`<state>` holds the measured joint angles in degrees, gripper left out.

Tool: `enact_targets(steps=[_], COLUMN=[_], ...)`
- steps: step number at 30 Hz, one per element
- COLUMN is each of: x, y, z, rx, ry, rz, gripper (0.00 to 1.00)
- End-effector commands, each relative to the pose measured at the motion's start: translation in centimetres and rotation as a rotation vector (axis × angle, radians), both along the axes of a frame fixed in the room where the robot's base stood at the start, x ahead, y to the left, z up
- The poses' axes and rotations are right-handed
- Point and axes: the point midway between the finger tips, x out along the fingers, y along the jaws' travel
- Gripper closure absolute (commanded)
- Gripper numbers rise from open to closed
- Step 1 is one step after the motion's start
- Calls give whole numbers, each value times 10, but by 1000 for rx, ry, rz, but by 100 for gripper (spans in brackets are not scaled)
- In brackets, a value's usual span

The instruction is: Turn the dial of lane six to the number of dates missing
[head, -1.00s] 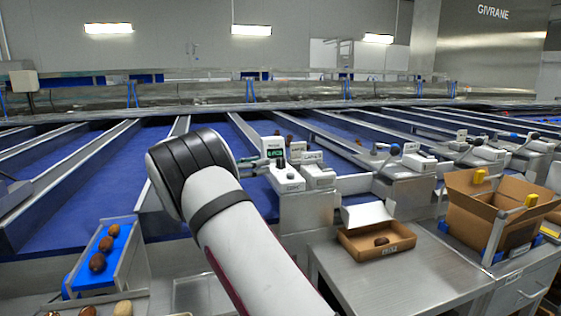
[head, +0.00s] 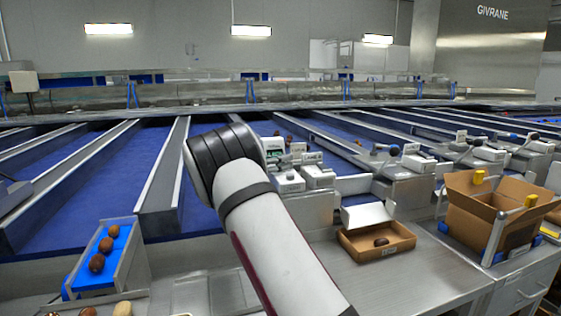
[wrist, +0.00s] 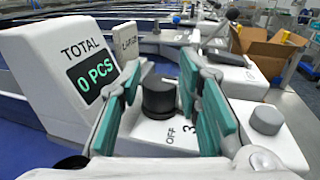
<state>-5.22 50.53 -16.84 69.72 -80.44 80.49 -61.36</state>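The black dial (wrist: 158,97) stands on a white control box, with "OFF" and "3" printed on the near side. My gripper (wrist: 160,88) is open, one teal pad on each side of the dial in the wrist view. I cannot tell whether either pad touches it. A white display unit (wrist: 68,80) to the left reads "TOTAL 0 PCS". In the head view, my arm hides part of the display unit (head: 272,146), and the control box (head: 289,182) shows just right of my wrist. The lane's number is not legible.
An open cardboard tray (head: 400,240) holding dark fruit sits on the steel table, with a larger cardboard box (head: 475,212) to its right. A blue chute (head: 82,268) with several dates is at left. A grey round knob (wrist: 266,119) stands close right of my gripper.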

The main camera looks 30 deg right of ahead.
Motion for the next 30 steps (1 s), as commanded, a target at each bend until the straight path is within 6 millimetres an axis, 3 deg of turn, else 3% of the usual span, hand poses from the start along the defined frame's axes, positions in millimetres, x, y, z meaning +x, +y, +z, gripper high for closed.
enact_targets(steps=[1,3,14,30], x=[0,0,-1,-4], y=[0,0,1,1], z=[0,0,2,4], rx=[0,0,-1,1], ry=[0,0,2,6], rz=[0,0,42,417], gripper=[87,100,100,100])
